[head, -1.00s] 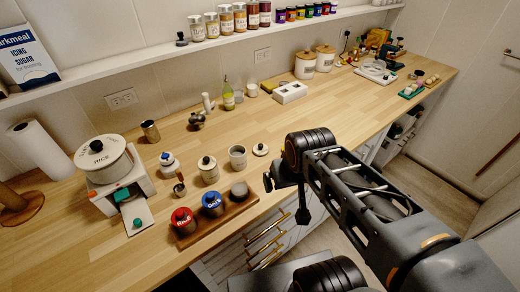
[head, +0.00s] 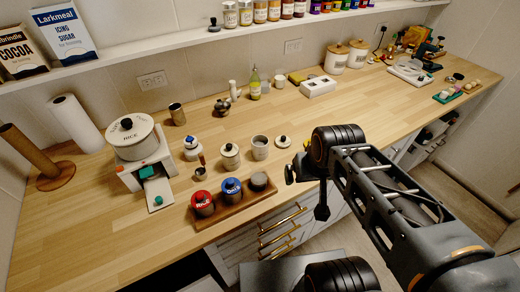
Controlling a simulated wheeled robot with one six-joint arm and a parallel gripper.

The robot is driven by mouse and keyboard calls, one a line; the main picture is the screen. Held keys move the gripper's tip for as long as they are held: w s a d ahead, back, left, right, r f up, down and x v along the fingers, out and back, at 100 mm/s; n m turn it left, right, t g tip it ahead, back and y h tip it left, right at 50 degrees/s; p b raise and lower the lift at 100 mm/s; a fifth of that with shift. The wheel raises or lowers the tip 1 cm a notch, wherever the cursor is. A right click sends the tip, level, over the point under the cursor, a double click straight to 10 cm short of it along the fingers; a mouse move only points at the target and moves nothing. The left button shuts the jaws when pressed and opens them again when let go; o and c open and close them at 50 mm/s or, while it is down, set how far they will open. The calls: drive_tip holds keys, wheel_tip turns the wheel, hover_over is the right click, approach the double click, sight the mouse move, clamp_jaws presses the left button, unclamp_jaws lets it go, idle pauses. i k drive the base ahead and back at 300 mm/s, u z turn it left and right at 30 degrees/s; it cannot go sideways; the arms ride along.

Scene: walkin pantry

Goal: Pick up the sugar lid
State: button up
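A loose white round lid with a dark knob (head: 283,141) lies on the wooden counter. It is just right of an open, lidless pale canister (head: 260,147). I cannot read any sugar label on either of them. My gripper (head: 293,173) is at the end of my arm, in front of the counter's front edge and nearer to me than the lid. It appears apart from the lid, and I see nothing held. Its fingers are small, dark and partly hidden by the wrist, so their opening does not show clearly.
A lidded canister (head: 229,156) stands left of the open one. A wooden tray (head: 236,211) with red, blue and dark-topped jars sits at the front edge. A rice dispenser (head: 138,146) is at left. Counter right of the lid is clear.

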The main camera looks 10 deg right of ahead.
sight(282, 141)
drive_tip(key=k, duration=0.5)
drive_tip(key=z, duration=1.9)
drive_tip(key=i, duration=0.95)
drive_tip(key=u, duration=2.65)
drive_tip(key=i, duration=0.5)
